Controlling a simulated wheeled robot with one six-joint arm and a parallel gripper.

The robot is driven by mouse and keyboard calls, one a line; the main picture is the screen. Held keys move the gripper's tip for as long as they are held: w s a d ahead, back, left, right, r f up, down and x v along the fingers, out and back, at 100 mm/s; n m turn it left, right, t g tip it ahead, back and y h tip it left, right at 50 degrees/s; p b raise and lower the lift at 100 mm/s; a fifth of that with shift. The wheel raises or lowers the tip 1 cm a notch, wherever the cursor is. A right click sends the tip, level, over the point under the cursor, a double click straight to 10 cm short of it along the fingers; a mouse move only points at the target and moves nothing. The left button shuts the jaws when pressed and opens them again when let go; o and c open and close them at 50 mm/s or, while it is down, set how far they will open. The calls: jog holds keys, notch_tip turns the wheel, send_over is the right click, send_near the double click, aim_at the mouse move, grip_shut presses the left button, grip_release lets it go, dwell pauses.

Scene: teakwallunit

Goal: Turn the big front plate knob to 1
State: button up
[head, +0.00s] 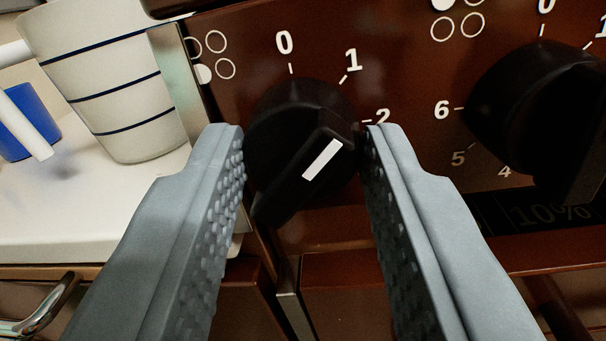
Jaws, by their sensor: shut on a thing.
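The knob (300,135) is black, round and has a raised grip bar with a white mark (322,159). It sits on the brown panel under the numbers 0, 1 and 2. Its white mark slants up and right, roughly in line with the tick at 1. The plate symbol to its upper left has its lower-left circle filled. My gripper (303,137) has one finger on each side of the knob and is shut on it. The knob's lower numbers are hidden.
A second black knob (525,105) stands to the right, close to my right finger. A white cup with blue stripes (125,90) stands on the white counter (60,215) at left, near a blue object (25,125). A metal handle (45,310) is at lower left.

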jog(key=o, duration=1)
jog(key=v, duration=1.7)
jog(key=shift+s, duration=0.25)
